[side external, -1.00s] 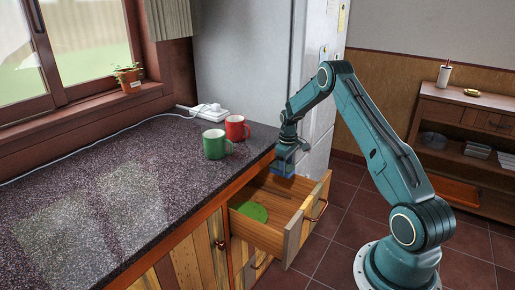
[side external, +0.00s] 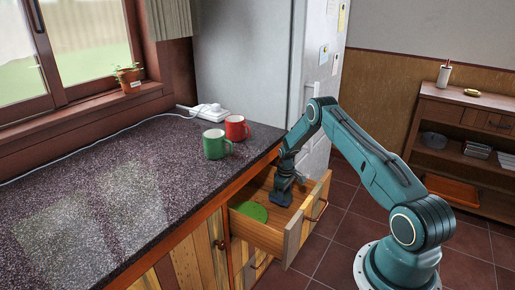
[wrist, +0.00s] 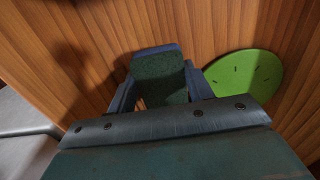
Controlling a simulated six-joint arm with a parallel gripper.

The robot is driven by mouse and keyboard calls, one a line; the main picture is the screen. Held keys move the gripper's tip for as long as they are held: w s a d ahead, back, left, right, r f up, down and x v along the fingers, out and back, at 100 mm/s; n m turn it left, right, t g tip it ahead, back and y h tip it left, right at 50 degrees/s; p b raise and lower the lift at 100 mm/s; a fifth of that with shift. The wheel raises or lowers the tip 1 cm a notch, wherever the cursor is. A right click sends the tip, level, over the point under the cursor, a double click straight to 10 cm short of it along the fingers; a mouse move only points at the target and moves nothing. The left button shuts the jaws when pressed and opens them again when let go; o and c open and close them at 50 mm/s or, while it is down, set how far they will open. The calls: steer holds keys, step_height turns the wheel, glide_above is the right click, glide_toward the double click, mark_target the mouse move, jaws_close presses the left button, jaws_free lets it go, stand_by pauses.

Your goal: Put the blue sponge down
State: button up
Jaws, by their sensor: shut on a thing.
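My gripper (side external: 283,187) is down inside the open drawer (side external: 292,236), toward its back right part. It is shut on the blue sponge (side external: 282,202), which is small and dark in the side view. In the wrist view the sponge (wrist: 160,80) shows a dark green face and a blue edge between the two fingers of my gripper (wrist: 160,92). The sponge is close to the wooden drawer floor; I cannot tell whether it touches it.
A flat, round-edged green thing with dark marks (side external: 252,211) lies in the drawer left of the sponge; it also shows in the wrist view (wrist: 245,82). A green mug (side external: 214,145) and a red mug (side external: 236,128) stand on the counter (side external: 110,190) above.

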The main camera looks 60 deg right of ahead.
steer(key=shift+f, duration=1.9)
steer(key=shift+f, duration=0.15)
steer(key=o, duration=0.9)
steer(key=shift+r, duration=6.15)
